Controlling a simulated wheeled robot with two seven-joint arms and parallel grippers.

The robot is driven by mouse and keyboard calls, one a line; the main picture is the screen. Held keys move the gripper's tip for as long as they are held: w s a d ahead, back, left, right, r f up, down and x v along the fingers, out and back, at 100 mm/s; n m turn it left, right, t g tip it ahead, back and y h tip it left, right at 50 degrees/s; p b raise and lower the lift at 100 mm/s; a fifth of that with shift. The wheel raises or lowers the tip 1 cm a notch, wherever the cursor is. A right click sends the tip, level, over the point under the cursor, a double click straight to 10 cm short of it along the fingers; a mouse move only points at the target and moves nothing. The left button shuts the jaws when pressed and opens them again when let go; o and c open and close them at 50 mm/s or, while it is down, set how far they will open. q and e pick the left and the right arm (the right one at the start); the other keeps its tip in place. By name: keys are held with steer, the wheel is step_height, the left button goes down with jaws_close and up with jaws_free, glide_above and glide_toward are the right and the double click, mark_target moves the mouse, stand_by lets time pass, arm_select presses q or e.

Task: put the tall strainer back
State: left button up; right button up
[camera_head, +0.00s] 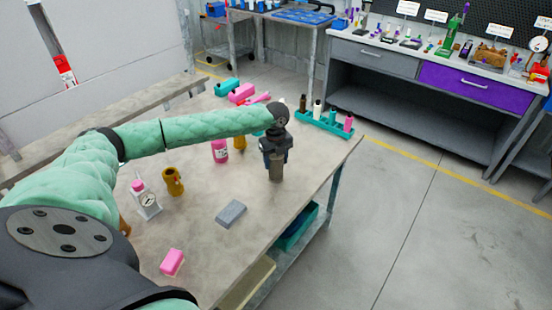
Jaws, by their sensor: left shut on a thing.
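My left arm reaches in from the left across the table. My left gripper (275,154), dark and pointing down, is shut on a grey-brown upright cylinder, which looks like the tall strainer (276,171). The cylinder's upper part is hidden by the jaws. It is over the table near the right edge; I cannot tell whether its foot touches the top. A teal rack (340,130) with several small upright cylinders stands behind and to the right of the gripper, apart from it. My right gripper is not in view.
The table (200,245) also holds a grey block (231,214), a pink block (172,262), a gauge (147,203), a brown fitting (173,183), a pink jar (220,151) and pink and teal pieces at the back. The front right of the tabletop is fairly clear.

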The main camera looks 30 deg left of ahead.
arm_select(q)
steer(key=shift+f, duration=0.1)
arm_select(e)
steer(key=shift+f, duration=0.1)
arm_select(q)
steer(key=o, duration=1)
steer(key=shift+f, duration=0.1)
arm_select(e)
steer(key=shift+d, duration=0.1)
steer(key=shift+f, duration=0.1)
arm_select(q)
steer(key=shift+r, duration=0.25)
step_height(320, 180, up, 12)
steer(key=b, duration=0.4)
steer(key=shift+f, duration=0.1)
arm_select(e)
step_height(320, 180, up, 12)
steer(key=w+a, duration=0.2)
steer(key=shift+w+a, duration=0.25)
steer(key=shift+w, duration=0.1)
